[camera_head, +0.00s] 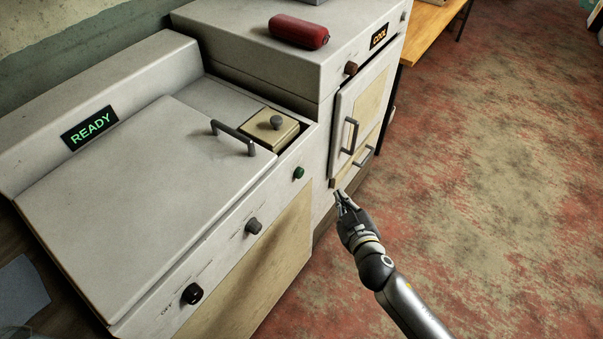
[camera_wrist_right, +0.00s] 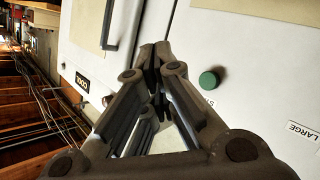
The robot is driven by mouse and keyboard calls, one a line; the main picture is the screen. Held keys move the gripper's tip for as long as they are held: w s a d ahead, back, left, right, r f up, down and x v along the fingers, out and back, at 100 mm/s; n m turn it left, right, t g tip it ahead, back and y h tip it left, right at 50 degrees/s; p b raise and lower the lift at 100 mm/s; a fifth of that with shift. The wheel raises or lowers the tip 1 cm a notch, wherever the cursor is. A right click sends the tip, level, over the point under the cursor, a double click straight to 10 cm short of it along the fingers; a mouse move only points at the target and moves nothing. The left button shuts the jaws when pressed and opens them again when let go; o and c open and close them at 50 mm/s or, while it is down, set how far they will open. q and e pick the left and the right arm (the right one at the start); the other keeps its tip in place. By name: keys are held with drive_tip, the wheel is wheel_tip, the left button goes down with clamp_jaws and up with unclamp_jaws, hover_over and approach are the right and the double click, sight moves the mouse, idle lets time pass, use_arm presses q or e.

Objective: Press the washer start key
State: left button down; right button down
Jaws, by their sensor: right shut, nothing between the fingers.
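The washer (camera_head: 130,190) is a white top-lid machine with a green-lettered READY display (camera_head: 89,128) on its back panel. A small green start key (camera_head: 298,173) sits at the right end of its front panel. In the right wrist view the green key (camera_wrist_right: 209,81) is round and stands out from the white panel, right of the fingertips, with a partly hidden label beside it. My right gripper (camera_head: 340,195) is shut and empty, in front of the machine and to the right of the key, apart from it. My left gripper is not in view.
Two dark knobs (camera_head: 254,226) (camera_head: 193,293) sit left on the same panel. The lid has a dark handle (camera_head: 234,137) beside a beige box (camera_head: 269,129). A unit with a COOL display (camera_head: 379,36) and handled door stands right, with a red cylinder (camera_head: 299,31) on top. Right floor is free.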

sight(299, 173)
drive_tip(key=shift+a, duration=0.1)
drive_tip(key=w+a+b, duration=0.1)
drive_tip(key=w+a, duration=0.4)
drive_tip(key=a, duration=0.1)
drive_tip(key=shift+w+a, duration=0.25)
drive_tip(key=shift+w, duration=0.1)
drive_tip(key=shift+a, duration=0.1)
idle(1.3)
drive_tip(key=shift+w+a+b, duration=0.25)
drive_tip(key=shift+b, duration=0.05)
drive_tip(key=shift+w+a, duration=0.4)
idle(1.0)
drive_tip(key=shift+s+d, duration=0.7)
drive_tip(key=shift+d, duration=0.05)
